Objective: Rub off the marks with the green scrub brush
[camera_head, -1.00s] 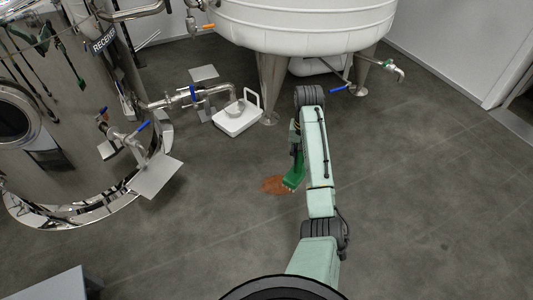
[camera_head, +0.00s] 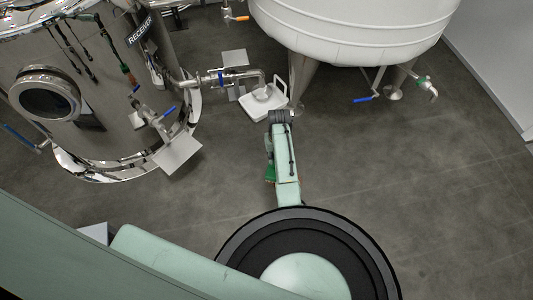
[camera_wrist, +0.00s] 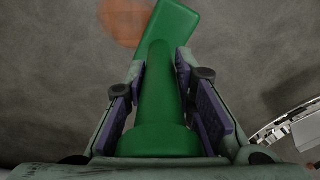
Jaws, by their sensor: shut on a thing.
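The green scrub brush (camera_wrist: 160,95) is held in my gripper (camera_wrist: 161,72), its handle between the two purple-padded fingers. Its flat head (camera_wrist: 175,22) points away from the gripper, at the top of the wrist view. A faded orange-brown mark (camera_wrist: 122,20) lies on the floor at the top of that view, just left of the head and partly cut off by the frame. I cannot tell if the bristles touch the floor. In the head view, a bit of the brush (camera_head: 270,172) shows left of my arm; the mark is mostly hidden there.
A shiny receiver tank (camera_head: 95,120) stands at left with valves and a plate (camera_head: 177,155) near the floor. A white tank (camera_head: 350,30) on legs stands behind. The floor at right is clear.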

